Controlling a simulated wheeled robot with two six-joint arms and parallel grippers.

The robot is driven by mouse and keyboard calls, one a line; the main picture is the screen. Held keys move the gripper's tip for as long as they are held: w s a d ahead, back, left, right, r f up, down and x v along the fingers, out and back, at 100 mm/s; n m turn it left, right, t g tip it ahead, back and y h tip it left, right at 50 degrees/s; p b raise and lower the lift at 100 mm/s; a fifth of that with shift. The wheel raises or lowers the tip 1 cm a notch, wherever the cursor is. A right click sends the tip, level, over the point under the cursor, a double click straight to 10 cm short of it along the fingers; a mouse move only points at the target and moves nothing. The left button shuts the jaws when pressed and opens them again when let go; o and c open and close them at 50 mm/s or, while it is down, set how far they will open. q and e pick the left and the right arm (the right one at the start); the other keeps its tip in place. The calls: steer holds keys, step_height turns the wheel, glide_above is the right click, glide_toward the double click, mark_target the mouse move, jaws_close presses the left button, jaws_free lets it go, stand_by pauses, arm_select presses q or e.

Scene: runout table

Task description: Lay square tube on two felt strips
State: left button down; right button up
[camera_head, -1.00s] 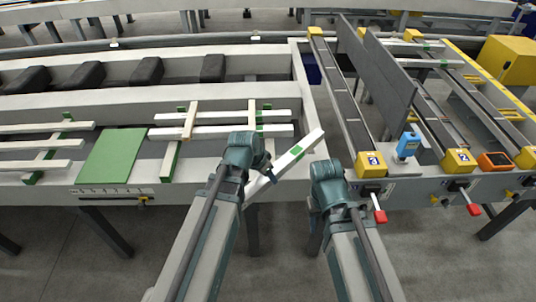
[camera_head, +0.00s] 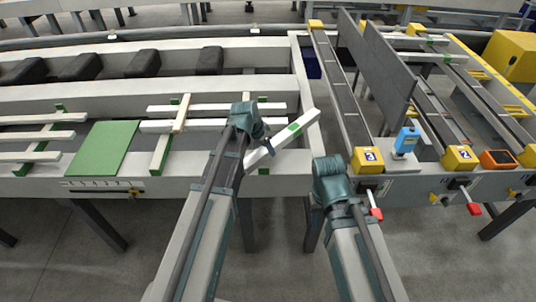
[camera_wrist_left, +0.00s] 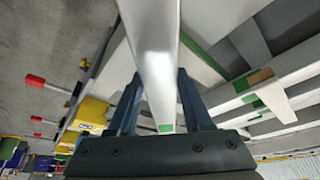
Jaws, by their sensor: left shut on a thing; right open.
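My left gripper (camera_head: 256,142) is shut on a white square tube (camera_head: 272,143) with a green band, held at a slant, its far end toward the upper right. In the left wrist view the tube (camera_wrist_left: 155,45) runs up from between the two fingers (camera_wrist_left: 160,110). Green-topped strips cross the table: one (camera_head: 161,155) shows left of the gripper, and another (camera_head: 263,171) shows just below it, mostly hidden. Two white bars (camera_head: 225,107) lie across these strips. My right gripper (camera_head: 330,180) is open and empty at the table's front edge; its fingers are hardly visible.
A green mat (camera_head: 103,148) lies left of the strips, with several white bars (camera_head: 40,136) farther left. At the right stand conveyor rails with yellow end blocks (camera_head: 367,160) and tall grey plates (camera_head: 388,80).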

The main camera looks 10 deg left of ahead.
arm_select(q)
steer(key=shift+f+b, duration=0.45)
steer(key=shift+f, duration=0.65)
steer(key=shift+r, duration=0.15)
arm_select(e)
steer(key=shift+d+f, duration=0.2)
steer(key=shift+f, duration=0.3)
steer(key=shift+d+f, duration=0.2)
steer(key=shift+f, duration=0.25)
arm_select(q)
steer(key=shift+f+b, duration=0.25)
steer(key=shift+b, duration=0.05)
steer(key=shift+c, duration=1.6)
jaws_free()
steer(key=shift+r, duration=0.1)
arm_select(e)
steer(key=shift+f, duration=0.1)
